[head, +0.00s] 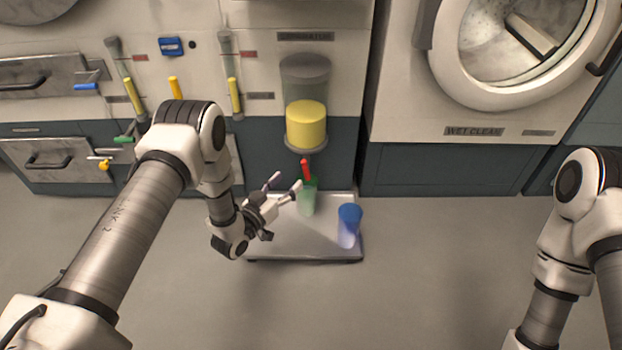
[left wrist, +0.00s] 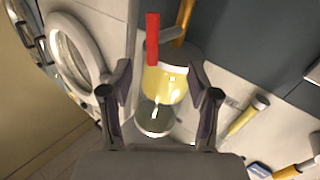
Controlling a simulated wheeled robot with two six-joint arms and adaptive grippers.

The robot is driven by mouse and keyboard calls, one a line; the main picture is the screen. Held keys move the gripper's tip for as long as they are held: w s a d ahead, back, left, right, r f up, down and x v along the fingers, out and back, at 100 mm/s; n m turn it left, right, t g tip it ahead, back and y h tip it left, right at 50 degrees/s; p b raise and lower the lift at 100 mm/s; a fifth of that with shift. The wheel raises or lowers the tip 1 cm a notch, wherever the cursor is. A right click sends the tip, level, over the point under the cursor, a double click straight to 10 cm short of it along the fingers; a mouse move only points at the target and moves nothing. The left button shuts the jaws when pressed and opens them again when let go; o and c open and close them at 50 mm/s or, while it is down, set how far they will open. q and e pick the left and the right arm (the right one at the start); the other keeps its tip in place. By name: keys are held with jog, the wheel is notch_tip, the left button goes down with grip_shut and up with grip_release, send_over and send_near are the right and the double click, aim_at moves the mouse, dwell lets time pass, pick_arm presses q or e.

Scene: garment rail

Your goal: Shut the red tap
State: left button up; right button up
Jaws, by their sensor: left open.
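The red tap handle (head: 306,170) shows as a short red bar below the glass cylinder with yellow liquid (head: 306,124). In the left wrist view the red handle (left wrist: 152,38) lies ahead of the fingers, beside a brass-coloured pipe (left wrist: 183,20). My left gripper (head: 286,183) is open, just left of the handle, with its fingers pointing toward it. In the wrist view the open fingers (left wrist: 160,68) have nothing between them that I can tell is held. A green-tinted cup (head: 307,199) stands below the handle. My right gripper is outside the head view.
A blue cup (head: 349,222) stands on the right of the low metal platform (head: 285,243). Yellow gauge tubes (head: 235,97) and other small valves line the panel at left. A washer door (head: 530,45) is at upper right. The floor in front is clear.

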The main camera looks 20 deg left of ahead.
aim_at(303, 167)
pick_arm(q)
jog(key=b+x, duration=0.3)
jog(key=x, duration=0.4)
jog(key=shift+w+d+f, duration=0.1)
jog(key=shift+w+d, duration=0.05)
jog(key=shift+w, duration=0.2)
jog(key=c, duration=1.2)
